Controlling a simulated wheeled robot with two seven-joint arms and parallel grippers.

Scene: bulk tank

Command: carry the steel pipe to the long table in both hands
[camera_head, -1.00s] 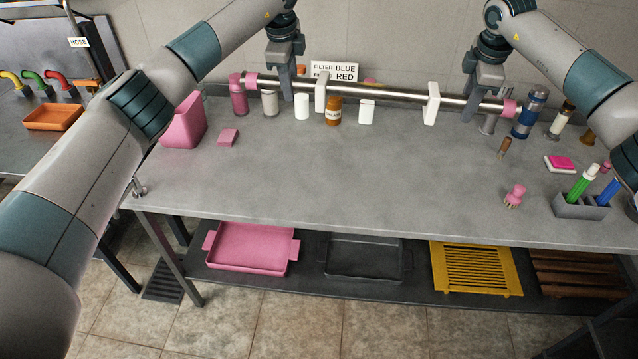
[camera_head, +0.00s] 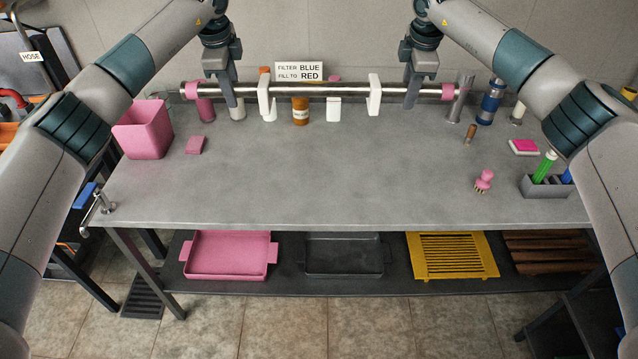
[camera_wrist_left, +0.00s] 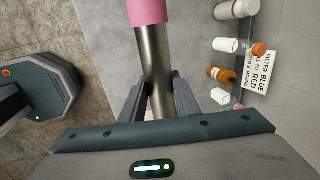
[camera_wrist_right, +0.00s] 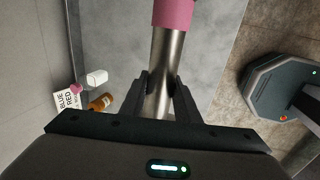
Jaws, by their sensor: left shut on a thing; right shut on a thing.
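The steel pipe (camera_head: 320,90) is a long shiny tube with pink bands near both ends, held nearly level across the back of the grey table (camera_head: 300,190). My left gripper (camera_head: 233,98) is shut on it towards its left end, and my right gripper (camera_head: 411,98) is shut on it towards its right end. In the left wrist view the pipe (camera_wrist_left: 154,60) passes between the fingers; in the right wrist view the pipe (camera_wrist_right: 165,60) does too. White upright pieces, left (camera_head: 265,98) and right (camera_head: 374,95), show at the pipe. Its height above the table is hard to tell.
Bottles, including an orange one (camera_head: 300,112), and a sign (camera_head: 299,72) stand along the back. A pink bin (camera_head: 143,130) is at left; a blue bottle (camera_head: 490,103), pink brush (camera_head: 484,181) and pen holder (camera_head: 545,187) are at right. The table's middle is clear.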

